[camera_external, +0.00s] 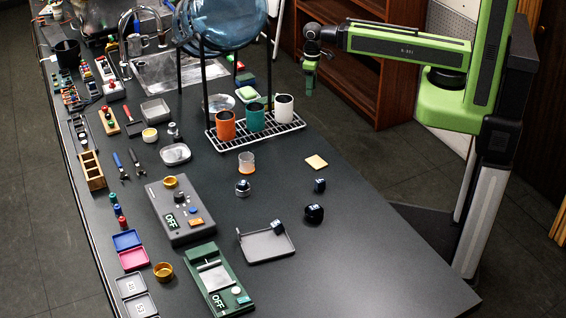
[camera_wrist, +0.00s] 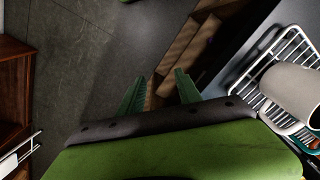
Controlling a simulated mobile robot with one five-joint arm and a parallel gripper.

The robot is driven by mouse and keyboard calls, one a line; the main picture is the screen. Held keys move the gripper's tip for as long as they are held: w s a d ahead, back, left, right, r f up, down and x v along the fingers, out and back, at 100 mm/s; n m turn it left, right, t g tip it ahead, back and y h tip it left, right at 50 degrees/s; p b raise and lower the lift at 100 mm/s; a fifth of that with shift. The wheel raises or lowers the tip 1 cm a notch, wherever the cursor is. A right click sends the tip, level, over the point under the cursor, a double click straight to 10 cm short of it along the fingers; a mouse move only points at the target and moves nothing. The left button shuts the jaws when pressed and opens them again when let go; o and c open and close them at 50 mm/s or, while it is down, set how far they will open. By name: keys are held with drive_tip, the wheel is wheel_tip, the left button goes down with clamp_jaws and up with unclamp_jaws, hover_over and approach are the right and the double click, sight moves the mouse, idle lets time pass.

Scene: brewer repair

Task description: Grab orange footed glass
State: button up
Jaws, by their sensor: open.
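A small clear glass with an orange lower part (camera_external: 246,163) stands upright on the dark counter, in front of the wire rack; it looks like the orange footed glass, though its foot is too small to make out. A solid orange cup (camera_external: 226,126) stands on the rack. My gripper (camera_external: 310,82) hangs beyond the rack's right end, pointing down, well away from the clear glass. In the wrist view my gripper's green fingers (camera_wrist: 160,90) are apart with nothing between them. The clear glass is not in the wrist view.
A teal cup (camera_external: 256,117) and a white cup (camera_external: 284,108) share the wire rack (camera_external: 293,125). A tan square (camera_external: 317,162), dark small items (camera_external: 314,213) and a grey tray (camera_external: 268,246) lie nearby. The counter's right side is clear. Brown shelves (camera_external: 352,75) stand behind my gripper.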

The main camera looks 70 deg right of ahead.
drive_tip(key=shift+o, duration=0.2)
drive_tip(key=o, duration=0.6)
